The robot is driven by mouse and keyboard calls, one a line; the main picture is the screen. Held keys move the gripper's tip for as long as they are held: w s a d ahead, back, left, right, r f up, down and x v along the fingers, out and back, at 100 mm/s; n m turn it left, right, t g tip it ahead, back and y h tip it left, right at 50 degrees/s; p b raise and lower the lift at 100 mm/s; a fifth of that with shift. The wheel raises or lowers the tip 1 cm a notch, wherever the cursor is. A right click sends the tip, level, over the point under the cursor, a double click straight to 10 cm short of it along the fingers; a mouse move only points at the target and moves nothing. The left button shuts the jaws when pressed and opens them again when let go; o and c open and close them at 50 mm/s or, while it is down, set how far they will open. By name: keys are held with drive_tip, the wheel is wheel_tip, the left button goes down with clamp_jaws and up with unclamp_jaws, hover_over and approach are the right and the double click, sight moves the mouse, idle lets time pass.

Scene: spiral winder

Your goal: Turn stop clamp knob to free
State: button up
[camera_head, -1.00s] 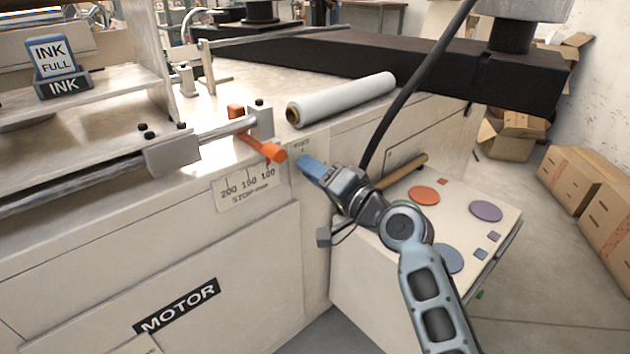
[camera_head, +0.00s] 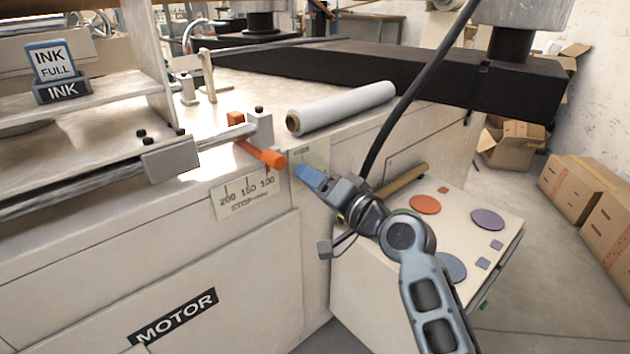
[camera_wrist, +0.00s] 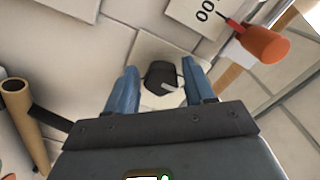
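A black knob (camera_wrist: 163,74) with a pale mark sits on a light plate on the machine's front, seen in the wrist view. It lies between my gripper's two blue fingers (camera_wrist: 160,80), which are apart with a gap on each side of it. In the head view my gripper (camera_head: 311,177) is just right of the STOP scale (camera_head: 244,195) and hides the knob. The lettering on the plate is too small to read. An orange handle (camera_head: 262,153) projects above the scale, left of my gripper; its end also shows in the wrist view (camera_wrist: 262,44).
A white roll (camera_head: 342,106) lies on the machine top above my gripper. A brown tube (camera_head: 403,184) is close behind my wrist. A side table (camera_head: 460,197) with coloured discs stands right. A black cable (camera_head: 400,105) hangs across the view. A metal rod with a block (camera_head: 170,160) is left.

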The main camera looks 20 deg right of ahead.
drive_tip(key=shift+o, duration=0.5)
drive_tip(key=shift+s, duration=0.1)
drive_tip(key=v, duration=0.7)
drive_tip(key=shift+s+p, duration=0.25)
drive_tip(key=shift+p, duration=0.15)
drive_tip(key=shift+d, duration=0.1)
